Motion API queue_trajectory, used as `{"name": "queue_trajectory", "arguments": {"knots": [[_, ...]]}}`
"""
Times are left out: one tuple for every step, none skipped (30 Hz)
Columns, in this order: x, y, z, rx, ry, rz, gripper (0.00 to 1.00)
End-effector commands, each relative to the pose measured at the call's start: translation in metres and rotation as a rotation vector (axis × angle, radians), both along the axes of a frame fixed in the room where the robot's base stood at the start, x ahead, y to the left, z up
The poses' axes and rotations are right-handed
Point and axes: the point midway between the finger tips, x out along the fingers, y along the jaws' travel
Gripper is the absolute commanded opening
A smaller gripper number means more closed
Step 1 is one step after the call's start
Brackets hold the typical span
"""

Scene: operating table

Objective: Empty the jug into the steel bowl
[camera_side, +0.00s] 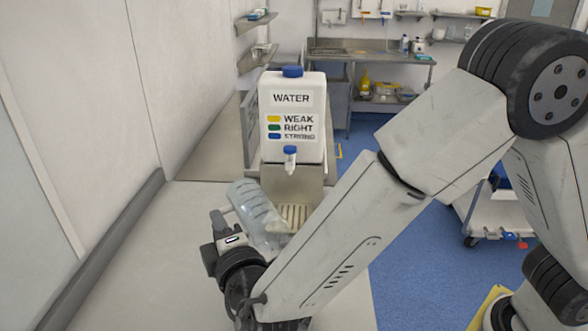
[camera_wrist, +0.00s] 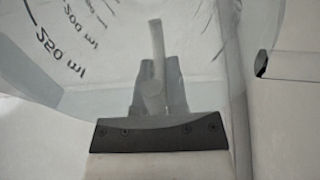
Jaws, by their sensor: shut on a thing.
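The jug (camera_side: 257,212) is clear plastic with dark graduation marks. In the side view it is tilted, held in front of the water dispenser. In the wrist view its marked wall (camera_wrist: 75,45) fills the upper left, with "250 ml" readable. My gripper (camera_side: 228,226) is shut on the jug's handle; in the wrist view the gripper (camera_wrist: 158,88) closes around the pale upright handle. I cannot tell whether there is liquid in the jug. I do not see the steel bowl in either view; my arm hides part of the counter.
A white water dispenser (camera_side: 292,120) with a blue cap and tap stands behind the jug. A ribbed drip tray (camera_side: 295,214) is below its tap. The wall is at the left. Bare counter (camera_side: 135,260) lies left of my gripper. A trolley (camera_side: 490,215) stands at right.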

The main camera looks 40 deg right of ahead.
Motion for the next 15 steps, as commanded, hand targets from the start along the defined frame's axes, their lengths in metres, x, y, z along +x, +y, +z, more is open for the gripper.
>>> {"name": "queue_trajectory", "arguments": {"knots": [[-0.0003, 0.0003, 0.0002, -0.002, -0.005, 0.001, 0.0], [-0.0004, 0.0003, 0.0003, -0.003, -0.007, 0.001, 0.0], [-0.0005, 0.0003, 0.0004, -0.003, -0.01, 0.001, 0.0], [-0.0007, 0.0005, 0.0006, -0.004, -0.012, 0.001, 0.0], [-0.0008, 0.0005, 0.0007, -0.006, -0.015, 0.001, 0.0], [-0.0009, 0.0005, 0.0009, -0.007, -0.019, 0.001, 0.0], [-0.0011, 0.0006, 0.0011, -0.007, -0.022, 0.001, 0.0], [-0.0013, 0.0008, 0.0013, -0.008, -0.026, 0.001, 0.0], [-0.0016, 0.0012, 0.0015, -0.009, -0.029, 0.001, 0.0], [-0.0017, 0.0013, 0.0017, -0.01, -0.032, 0.002, 0.0], [-0.0018, 0.0015, 0.0018, -0.01, -0.035, 0.002, 0.0], [-0.0019, 0.0016, 0.002, -0.011, -0.038, 0.003, 0.0], [-0.0018, 0.0012, 0.0021, -0.013, -0.042, 0.002, 0.0], [-0.0017, 0.0012, 0.0022, -0.014, -0.045, 0.002, 0.0], [-0.0018, 0.001, 0.0025, -0.015, -0.05, 0.002, 0.0]]}}
